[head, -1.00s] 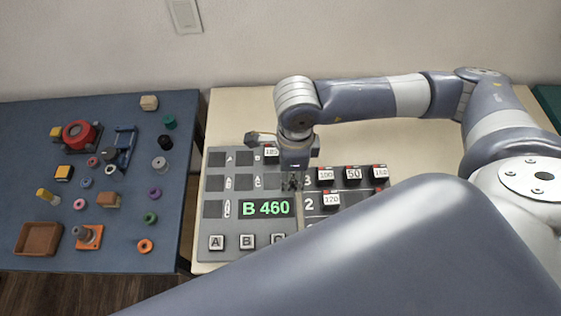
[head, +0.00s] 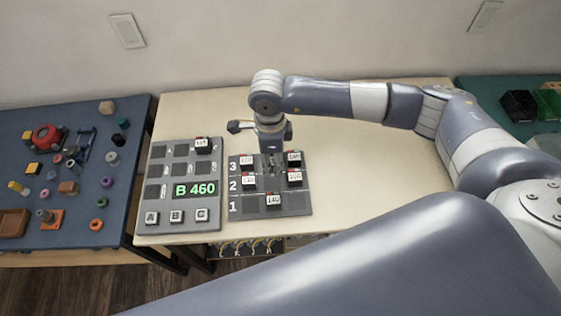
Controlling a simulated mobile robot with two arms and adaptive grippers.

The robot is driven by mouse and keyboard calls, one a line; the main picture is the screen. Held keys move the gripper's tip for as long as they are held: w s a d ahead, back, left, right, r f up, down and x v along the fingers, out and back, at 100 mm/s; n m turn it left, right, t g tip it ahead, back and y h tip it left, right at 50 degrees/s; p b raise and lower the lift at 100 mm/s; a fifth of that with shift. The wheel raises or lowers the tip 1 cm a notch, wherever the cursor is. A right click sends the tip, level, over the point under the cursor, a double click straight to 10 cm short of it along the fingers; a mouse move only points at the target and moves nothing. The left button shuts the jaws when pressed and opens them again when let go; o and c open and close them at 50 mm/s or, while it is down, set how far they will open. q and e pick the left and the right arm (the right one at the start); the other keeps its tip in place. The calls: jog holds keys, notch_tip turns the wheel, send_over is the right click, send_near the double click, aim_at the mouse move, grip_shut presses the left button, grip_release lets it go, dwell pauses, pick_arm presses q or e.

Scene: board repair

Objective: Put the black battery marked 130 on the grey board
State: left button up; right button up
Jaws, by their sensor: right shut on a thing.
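The grey board (head: 159,216) stands on the table with a green "B 460" display and keys A, B and C. One black battery (head: 203,145) with a white label sits at its top right. To its right is a dark rack (head: 297,205) with rows 1, 2 and 3, holding several labelled black batteries, including one at row 3 left (head: 247,160) and one at row 3 right (head: 293,159). My right gripper (head: 272,164) points down at the middle of row 3, shut on a battery that its fingers mostly hide. I cannot read that label. My left gripper is out of view.
A blue table (head: 108,234) on the left holds coloured rings, blocks and a brown tray (head: 13,223). Dark and green bins (head: 519,105) stand on a green surface at the far right. The pale table (head: 375,165) right of the rack is clear.

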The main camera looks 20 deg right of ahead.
jog(key=f, duration=0.1)
jog(key=b, duration=0.1)
jog(key=f, duration=0.1)
jog(key=shift+w+a+f, duration=0.3)
jog(key=shift+a, duration=0.05)
jog(key=b, duration=0.3)
send_over(271, 182)
notch_tip(271, 182, down, 5)
jog(key=shift+r, duration=0.1)
jog(key=shift+f+b, duration=0.3)
jog(key=shift+f, duration=0.55)
pick_arm(q)
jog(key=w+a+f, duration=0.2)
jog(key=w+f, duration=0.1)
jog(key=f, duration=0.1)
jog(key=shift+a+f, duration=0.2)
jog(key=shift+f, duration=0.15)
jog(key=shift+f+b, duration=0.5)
jog(key=shift+b, duration=0.05)
pick_arm(e)
jog(key=shift+f, duration=0.5)
jog(key=o, duration=1.2)
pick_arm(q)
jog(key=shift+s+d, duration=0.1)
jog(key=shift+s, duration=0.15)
pick_arm(e)
jog(key=shift+r, duration=0.1)
